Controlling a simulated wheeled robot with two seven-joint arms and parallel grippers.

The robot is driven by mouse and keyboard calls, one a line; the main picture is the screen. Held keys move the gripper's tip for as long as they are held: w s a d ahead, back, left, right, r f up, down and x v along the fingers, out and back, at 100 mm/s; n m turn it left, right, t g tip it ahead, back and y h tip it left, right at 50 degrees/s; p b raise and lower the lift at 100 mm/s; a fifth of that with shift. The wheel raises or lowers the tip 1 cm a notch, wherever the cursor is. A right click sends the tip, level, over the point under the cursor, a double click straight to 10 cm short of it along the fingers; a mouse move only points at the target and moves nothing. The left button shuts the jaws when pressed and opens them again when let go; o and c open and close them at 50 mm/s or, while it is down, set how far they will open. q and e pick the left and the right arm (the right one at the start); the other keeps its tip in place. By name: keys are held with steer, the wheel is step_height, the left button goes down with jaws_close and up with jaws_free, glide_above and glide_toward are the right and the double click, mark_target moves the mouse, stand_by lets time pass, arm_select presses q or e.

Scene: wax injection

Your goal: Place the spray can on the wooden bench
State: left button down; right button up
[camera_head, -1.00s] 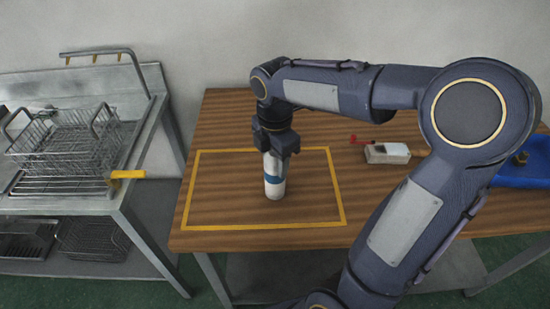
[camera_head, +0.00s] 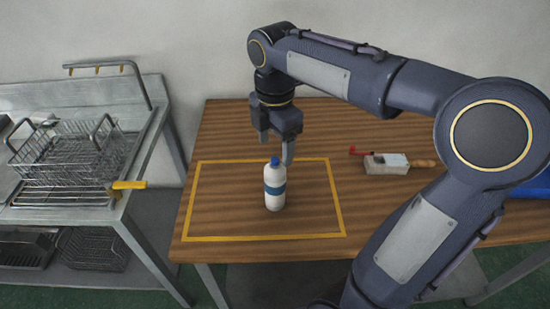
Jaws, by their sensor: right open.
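The spray can (camera_head: 274,190) is white with a blue band and a blue top. It stands upright on the wooden bench (camera_head: 225,140), inside the yellow outlined rectangle (camera_head: 190,200). My right gripper (camera_head: 276,155) is open, just above and behind the can's top, with its fingers pointing down. Nothing is between its fingers that I can see. Whether a finger still touches the can's top is hard to tell. My left gripper is not in view.
A metal sink unit (camera_head: 150,140) with a wire basket (camera_head: 65,150) stands at the left, with a yellow handle (camera_head: 129,185). A grey block (camera_head: 385,164) with a red-tipped tool lies at the bench's right. A blue tray (camera_head: 530,188) shows at the right edge.

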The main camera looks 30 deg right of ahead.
step_height(320, 180, up, 3)
steer(key=shift+r, duration=0.1)
steer(key=s+a+f+m+t+y, duration=0.2)
steer(key=s+f+m, duration=0.3)
steer(key=m, duration=0.5)
steer(key=s+a+f+m+t+y, duration=0.1)
steer(key=s+a+f+m+t, duration=0.2)
steer(key=s+m, duration=0.7)
step_height(320, 180, down, 2)
steer(key=shift+a+f+t+y, duration=0.2)
steer(key=shift+a+t+y, duration=0.15)
steer(key=shift+a, duration=0.55)
